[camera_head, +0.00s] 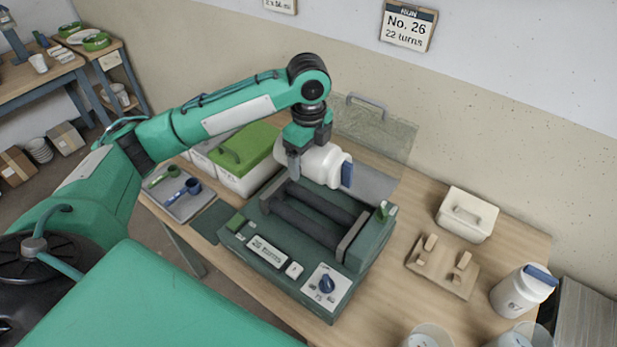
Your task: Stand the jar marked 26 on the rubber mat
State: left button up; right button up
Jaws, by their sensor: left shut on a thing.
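My left gripper (309,150) is shut on a white jar (323,166) with a blue piece at its right end. The jar lies sideways in the grip, just above the dark rollers (315,212) of a green machine. No number shows on it from here, and I cannot tell whether it touches the rollers. A dark green mat (210,223), which looks like the rubber mat, lies left of the machine, partly hidden by it, with nothing seen standing on it. My right gripper is out of view.
A clear guard (375,130) stands behind. Left are a tray (180,193) of scoops and a green-lidded box (245,155). Right are a wooden stand (442,268), a white box (467,214) and another jar (515,297).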

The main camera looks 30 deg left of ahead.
pick_arm(q)
notch_tip(320, 180, up, 4)
jog(key=shift+f, duration=0.15)
jog(key=shift+r, duration=0.55)
jog(key=shift+r+p, duration=0.85)
jog(key=shift+p, duration=0.3)
jog(key=shift+r+p, duration=2.05)
jog(key=shift+p, duration=0.65)
jog(key=shift+r+p, duration=1.45)
jog(key=shift+p, duration=0.4)
jog(key=shift+f, duration=0.1)
